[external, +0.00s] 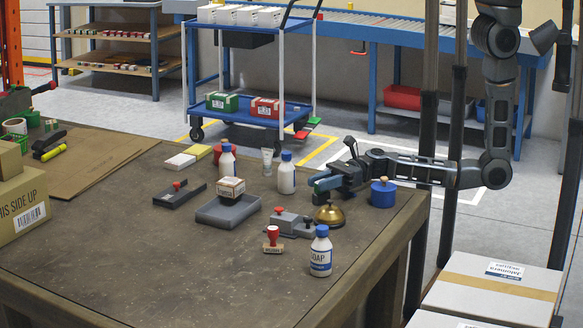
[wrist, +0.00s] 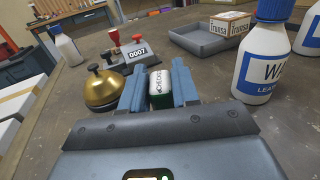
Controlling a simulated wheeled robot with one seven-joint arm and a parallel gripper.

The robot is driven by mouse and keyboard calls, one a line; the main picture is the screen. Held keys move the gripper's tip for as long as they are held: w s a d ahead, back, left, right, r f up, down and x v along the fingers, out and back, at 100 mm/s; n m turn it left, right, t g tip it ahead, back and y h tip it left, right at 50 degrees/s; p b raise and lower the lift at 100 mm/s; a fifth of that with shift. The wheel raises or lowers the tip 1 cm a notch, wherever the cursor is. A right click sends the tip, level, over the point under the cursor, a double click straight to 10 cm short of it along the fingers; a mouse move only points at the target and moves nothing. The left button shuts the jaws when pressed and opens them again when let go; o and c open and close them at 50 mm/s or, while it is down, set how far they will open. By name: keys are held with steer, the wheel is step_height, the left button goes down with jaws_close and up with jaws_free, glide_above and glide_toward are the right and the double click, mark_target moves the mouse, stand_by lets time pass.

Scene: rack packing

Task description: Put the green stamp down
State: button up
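The green stamp (wrist: 161,99) with a white, lettered face sits between the two blue-grey fingers of my gripper (wrist: 159,80) in the wrist view. The fingers press against both of its sides, so my gripper is shut on it. In the external view my gripper (external: 325,184) reaches in from the right, low over the table (external: 130,255), between the white bottle and the brass bell. The stamp is mostly hidden there by the fingers. I cannot tell whether it touches the table.
A brass bell (external: 329,215), a blue pot (external: 383,193) and a white bottle (external: 287,174) stand close around my gripper. A grey numbering stamp (external: 285,222), a red stamp (external: 272,240), a soap bottle (external: 321,252) and a grey tray (external: 228,212) are nearby. The table's front left is clear.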

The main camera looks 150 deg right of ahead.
steer(key=o, duration=0.4)
steer(key=shift+o, duration=0.2)
steer(key=shift+r, duration=0.1)
steer(key=shift+s+r, duration=0.1)
steer(key=v, duration=1.1)
steer(key=shift+s+a+b, duration=0.2)
steer(key=shift+s+b, duration=0.1)
steer(key=shift+s, duration=0.05)
